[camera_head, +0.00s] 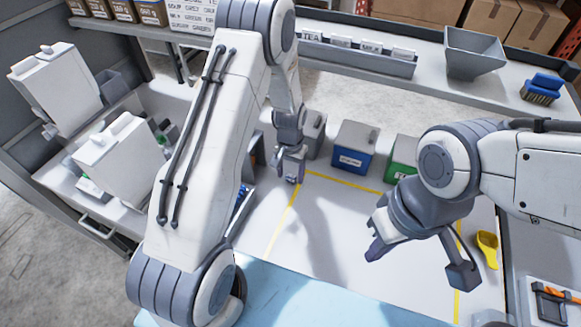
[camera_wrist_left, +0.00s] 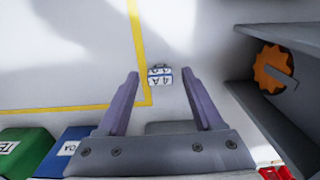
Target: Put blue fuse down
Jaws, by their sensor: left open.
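In the head view my left gripper (camera_head: 289,166) is low over the worktop, and the fuse is too small there to tell clearly. My right gripper (camera_head: 418,262) is open and empty over the right part of the yellow-marked area.
A blue bin (camera_head: 353,150) and a green bin (camera_head: 403,160) stand behind the marked area. A yellow scoop (camera_head: 487,248) lies at right. In the left wrist view a grey housing with an orange wheel (camera_wrist_left: 273,68) stands close beside my gripper. The marked area's middle is clear.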

